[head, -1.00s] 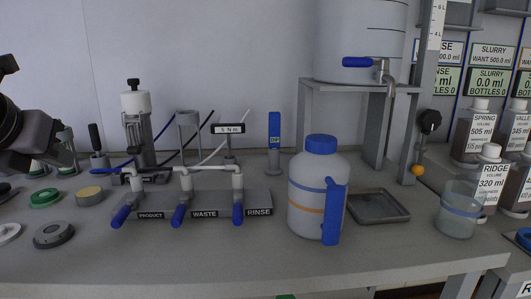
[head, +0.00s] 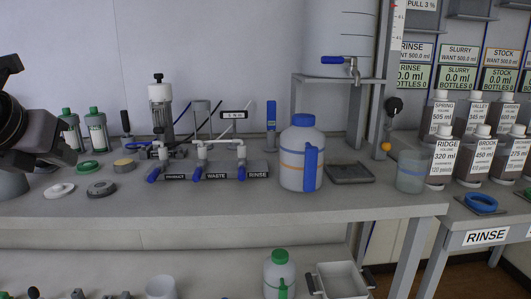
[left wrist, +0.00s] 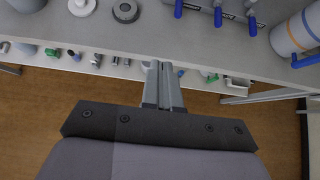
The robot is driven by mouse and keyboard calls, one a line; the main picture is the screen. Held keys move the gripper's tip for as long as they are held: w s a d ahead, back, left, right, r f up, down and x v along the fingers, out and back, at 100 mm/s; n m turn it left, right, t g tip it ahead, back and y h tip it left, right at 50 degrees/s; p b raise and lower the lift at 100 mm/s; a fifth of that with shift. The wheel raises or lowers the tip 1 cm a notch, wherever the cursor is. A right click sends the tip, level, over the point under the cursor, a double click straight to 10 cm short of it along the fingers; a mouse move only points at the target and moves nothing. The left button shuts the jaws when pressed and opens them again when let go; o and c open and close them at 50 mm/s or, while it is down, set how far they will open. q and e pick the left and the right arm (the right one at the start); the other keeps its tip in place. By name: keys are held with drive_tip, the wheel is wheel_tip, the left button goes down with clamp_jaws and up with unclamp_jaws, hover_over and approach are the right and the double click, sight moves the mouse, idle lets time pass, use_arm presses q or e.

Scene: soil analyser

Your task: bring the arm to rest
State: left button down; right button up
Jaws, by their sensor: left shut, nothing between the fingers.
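My left arm (head: 30,135) shows at the left edge of the head view, above the bench top and left of the valve block. In the left wrist view my left gripper (left wrist: 161,66) is shut, its two fingers together with nothing between them. Its fingertips show against the bench's front edge (left wrist: 200,74), with the wooden floor below. They appear clear of the loose parts on the bench. My right gripper is in neither view.
The valve block (head: 215,172) with blue levers stands mid-bench. Right of it are a white jug (head: 293,172), a dark tray (head: 350,180) and a beaker (head: 411,171). Brown bottles (head: 443,163) stand at the right. A grey ring (head: 101,189) lies at the left. The front bench strip is clear.

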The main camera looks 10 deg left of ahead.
use_arm(q)
drive_tip(key=w+d+f+m+g+h, duration=0.2)
drive_tip(key=w+d+f+m+h, duration=0.15)
drive_tip(key=d+f+h, duration=0.7)
drive_tip(key=s+d+f+n+g+h, duration=0.1)
drive_tip(key=s+d+h, duration=0.1)
drive_tip(key=d+h, duration=0.55)
drive_tip(key=s+d+n+g+h, duration=0.1)
drive_tip(key=s+d+h, duration=0.25)
drive_tip(key=d, duration=0.75)
drive_tip(key=w+a+f+n+t+y, duration=0.25)
drive_tip(key=f+n+t+y, duration=0.35)
drive_tip(key=n, duration=0.6)
drive_tip(key=w+a+f+n+t+y, duration=0.2)
drive_tip(key=a+f+n+t+y, duration=0.2)
drive_tip(key=f+n+t, duration=0.55)
drive_tip(key=s+f+n+g+y+p, duration=0.1)
drive_tip(key=s+f+n+g+y, duration=0.2)
drive_tip(key=s+f+n+g, duration=0.5)
drive_tip(key=s+f+n+g+y, duration=0.25)
drive_tip(key=s+f, duration=0.25)
drive_tip(key=f, duration=0.7)
wheel_tip(320, 180, up, 15)
drive_tip(key=a+p, duration=0.2)
drive_tip(key=p, duration=1.6)
drive_tip(key=shift+s+y, duration=0.4)
drive_tip(key=shift+s, duration=0.05)
